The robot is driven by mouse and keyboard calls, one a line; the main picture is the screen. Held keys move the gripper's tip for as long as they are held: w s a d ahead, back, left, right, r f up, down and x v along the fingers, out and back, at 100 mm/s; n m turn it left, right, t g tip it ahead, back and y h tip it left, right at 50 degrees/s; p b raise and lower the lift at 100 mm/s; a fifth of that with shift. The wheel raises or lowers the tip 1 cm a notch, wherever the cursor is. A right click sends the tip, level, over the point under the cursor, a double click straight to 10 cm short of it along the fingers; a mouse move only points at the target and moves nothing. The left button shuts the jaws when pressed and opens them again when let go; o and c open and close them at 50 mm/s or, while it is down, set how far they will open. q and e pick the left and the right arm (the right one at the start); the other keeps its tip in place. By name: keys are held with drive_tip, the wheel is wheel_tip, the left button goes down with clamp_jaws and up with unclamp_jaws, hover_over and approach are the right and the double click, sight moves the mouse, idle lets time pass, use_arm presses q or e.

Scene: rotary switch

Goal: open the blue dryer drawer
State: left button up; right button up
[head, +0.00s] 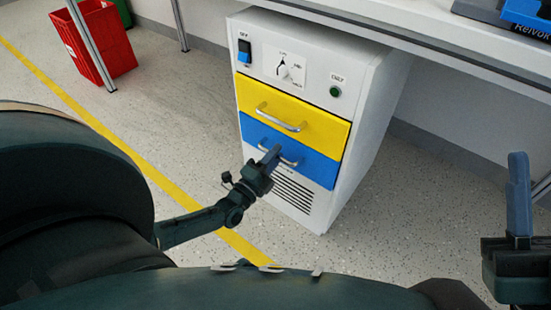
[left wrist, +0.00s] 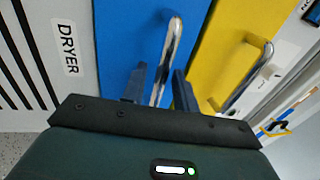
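The white dryer cabinet (head: 375,95) stands under the bench. Its blue drawer (head: 320,170) sits below a yellow drawer (head: 312,117) and looks closed, flush with the front. A silver bar handle (head: 291,162) crosses the blue front. My left gripper (head: 270,160) is at this handle. In the left wrist view, the blue handle (left wrist: 167,55) passes between the two separated fingertips of my left gripper (left wrist: 160,88); I cannot tell whether they touch it. My right gripper (head: 519,190) is at the right edge of the head view; its finger opening is unclear.
The cabinet's top panel has a rotary knob (head: 284,71), a blue switch (head: 244,52) and a green button (head: 335,91). A red bin (head: 102,42) stands at the upper left. The floor before and left of the cabinet is clear, with a yellow line (head: 130,150).

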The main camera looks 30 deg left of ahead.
use_arm(q)
drive_tip(key=shift+w, duration=0.25)
drive_tip(key=shift+c, duration=0.6)
clamp_jaws()
